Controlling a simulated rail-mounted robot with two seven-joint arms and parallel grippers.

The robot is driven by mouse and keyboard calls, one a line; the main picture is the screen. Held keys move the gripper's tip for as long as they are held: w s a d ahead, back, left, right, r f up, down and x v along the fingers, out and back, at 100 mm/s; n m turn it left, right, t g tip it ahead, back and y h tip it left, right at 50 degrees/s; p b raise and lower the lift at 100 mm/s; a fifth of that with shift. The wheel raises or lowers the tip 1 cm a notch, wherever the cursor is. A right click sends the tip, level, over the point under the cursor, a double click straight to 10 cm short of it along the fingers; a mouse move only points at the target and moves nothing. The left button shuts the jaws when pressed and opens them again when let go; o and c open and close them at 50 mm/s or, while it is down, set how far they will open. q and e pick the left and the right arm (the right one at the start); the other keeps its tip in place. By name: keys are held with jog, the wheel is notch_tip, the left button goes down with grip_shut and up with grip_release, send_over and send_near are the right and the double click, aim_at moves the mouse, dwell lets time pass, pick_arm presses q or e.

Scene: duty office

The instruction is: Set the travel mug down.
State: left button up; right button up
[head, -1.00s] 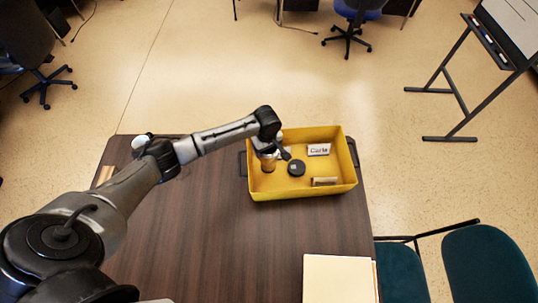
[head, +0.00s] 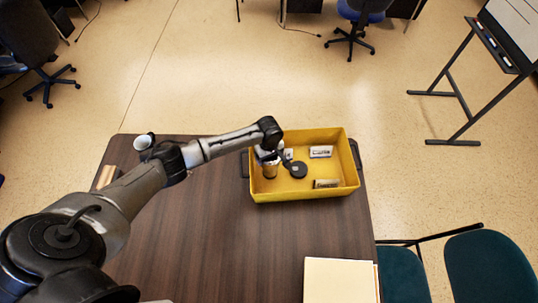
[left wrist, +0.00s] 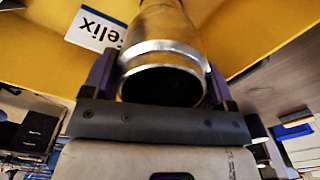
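The travel mug (head: 270,170) is a metallic cylinder inside the yellow crate (head: 310,193), near its left wall. My left gripper (head: 270,156) reaches down over it from the left. In the left wrist view the mug (left wrist: 165,60) lies between the two fingers, one close against each side, with its round dark end towards the camera. The gripper looks shut on it. Whether the mug's base touches the crate floor is hidden. My right gripper is not in view.
A round black object (head: 298,170) lies just right of the mug. White name cards (head: 321,152) stand in the crate; one reading "elix" (left wrist: 95,28) shows in the left wrist view. A white cup (head: 143,141) and folders (head: 340,280) are on the dark table (head: 225,250).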

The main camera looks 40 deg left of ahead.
pick_arm(q)
jog(key=o, duration=0.3)
notch_tip(320, 180, up, 12)
jog(key=p, duration=0.2)
jog(key=s+d+f+m+t+h, duration=0.1)
jog(key=s+d+f+m, duration=0.2)
jog(key=s+d+m, duration=0.35)
jog(key=s+d+f+m+t+h, duration=0.1)
jog(key=s+d+f+m, duration=0.25)
jog(key=s+d, duration=0.45)
jog(key=s+r+m, duration=0.1)
jog(key=s+m, duration=0.1)
jog(key=s, duration=0.3)
jog(key=s+a+r+m+t+y, duration=0.1)
jog(key=s+r+m, duration=0.1)
jog(key=s, duration=0.3)
jog(key=s+a+r+m, duration=0.1)
jog(key=s+r+m, duration=0.1)
jog(key=s, duration=0.4)
jog(key=shift+r+t+y, duration=0.2)
jog(key=shift+t+y, duration=0.1)
jog(key=shift+y, duration=0.1)
